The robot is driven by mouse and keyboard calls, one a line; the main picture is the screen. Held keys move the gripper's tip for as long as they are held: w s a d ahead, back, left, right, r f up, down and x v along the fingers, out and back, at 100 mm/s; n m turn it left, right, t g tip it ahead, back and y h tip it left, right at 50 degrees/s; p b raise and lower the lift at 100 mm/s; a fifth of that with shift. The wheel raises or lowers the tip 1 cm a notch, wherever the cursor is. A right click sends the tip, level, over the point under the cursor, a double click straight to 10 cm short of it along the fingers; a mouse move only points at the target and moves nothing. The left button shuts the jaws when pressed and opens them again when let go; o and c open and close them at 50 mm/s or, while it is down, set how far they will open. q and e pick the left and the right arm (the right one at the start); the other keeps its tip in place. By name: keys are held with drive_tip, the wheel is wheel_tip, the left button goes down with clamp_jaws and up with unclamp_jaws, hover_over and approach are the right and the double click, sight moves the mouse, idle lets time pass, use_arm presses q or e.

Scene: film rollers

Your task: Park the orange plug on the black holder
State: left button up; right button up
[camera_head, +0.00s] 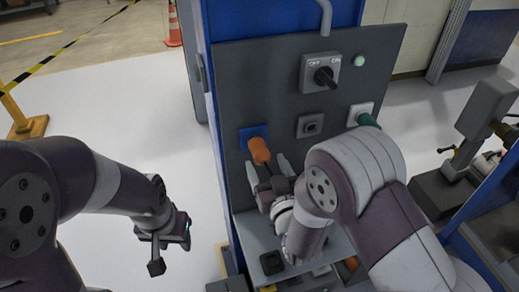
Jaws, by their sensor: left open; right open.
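The orange plug (259,151) sits at a blue socket plate (248,133) on the left side of the grey panel. My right gripper (267,170) is just below the plug, its two fingers open and pointing up toward it. I cannot tell whether they touch the plug. A small black square block (272,262) on the shelf below the panel looks like the black holder. My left gripper (168,240) is open and empty, left of the cabinet and away from the panel.
The panel (235,80) also carries an OFF/ON switch (320,73), a grey socket (310,125), a pale green lamp (358,61) and a dark green plug (368,120). My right arm hides part of the shelf (255,233). Grey machinery (480,125) stands at right.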

sight(258, 148)
drive_tip(key=x, duration=0.5)
drive_tip(key=shift+w+a+f+b, duration=0.1)
drive_tip(key=shift+f+b, duration=0.1)
drive_tip(key=shift+b, duration=0.2)
drive_tip(key=shift+x, duration=0.95)
drive_tip(key=shift+b, duration=0.6)
drive_tip(key=shift+r, duration=0.1)
